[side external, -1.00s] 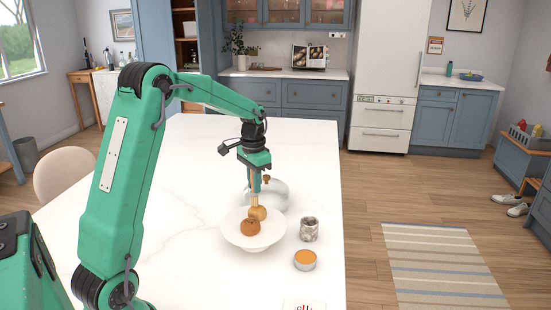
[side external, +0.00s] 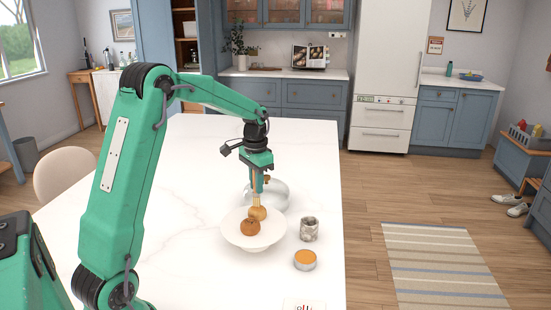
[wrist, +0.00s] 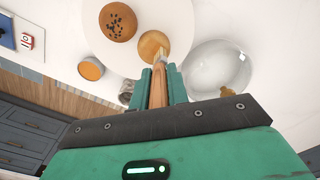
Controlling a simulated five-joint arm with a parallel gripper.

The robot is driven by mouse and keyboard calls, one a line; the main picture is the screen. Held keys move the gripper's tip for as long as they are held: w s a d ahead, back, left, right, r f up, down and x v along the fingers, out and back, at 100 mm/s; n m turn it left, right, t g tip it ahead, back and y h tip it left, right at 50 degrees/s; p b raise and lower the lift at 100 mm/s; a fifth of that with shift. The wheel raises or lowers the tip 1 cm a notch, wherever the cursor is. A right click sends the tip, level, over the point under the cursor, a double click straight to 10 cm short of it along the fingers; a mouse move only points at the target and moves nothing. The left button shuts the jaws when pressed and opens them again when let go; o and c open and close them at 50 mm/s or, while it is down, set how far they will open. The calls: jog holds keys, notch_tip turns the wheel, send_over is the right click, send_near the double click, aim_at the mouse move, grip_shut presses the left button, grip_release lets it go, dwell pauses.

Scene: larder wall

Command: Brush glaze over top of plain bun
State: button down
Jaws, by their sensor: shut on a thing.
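My gripper (side external: 257,184) is shut on a wooden-handled brush (wrist: 159,92), bristles pointing down. The plain bun (wrist: 152,44) is golden and smooth; the bristles are over its edge and seem to touch it. It also shows in the side view (side external: 258,212), right under the brush. A second bun with dark specks (wrist: 118,21) sits beside it on the white stand (side external: 236,236). A round container of orange glaze (side external: 305,259) stands right of the stand, also in the wrist view (wrist: 91,69). Whether the plain bun's top is coated, I cannot tell.
A clear glass dome with a knob (wrist: 214,66) stands just behind the stand, close to my gripper. A grey metallic cup (side external: 309,230) stands to the right. A small card (side external: 303,305) lies at the front edge. The white table (side external: 165,215) is clear on the left.

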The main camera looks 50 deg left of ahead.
jog(key=shift+s+a, duration=0.25)
jog(key=shift+a, duration=0.05)
jog(key=shift+d, duration=0.1)
jog(key=shift+w+d+r, duration=0.1)
jog(key=shift+w+d, duration=0.65)
jog(key=shift+s+a, duration=0.1)
jog(key=shift+s+a, duration=0.65)
jog(key=shift+a, duration=0.1)
jog(key=shift+d, duration=0.1)
jog(key=shift+w+d, duration=0.75)
jog(key=shift+d, duration=0.05)
jog(key=shift+s+a, duration=0.1)
jog(key=shift+a, duration=0.05)
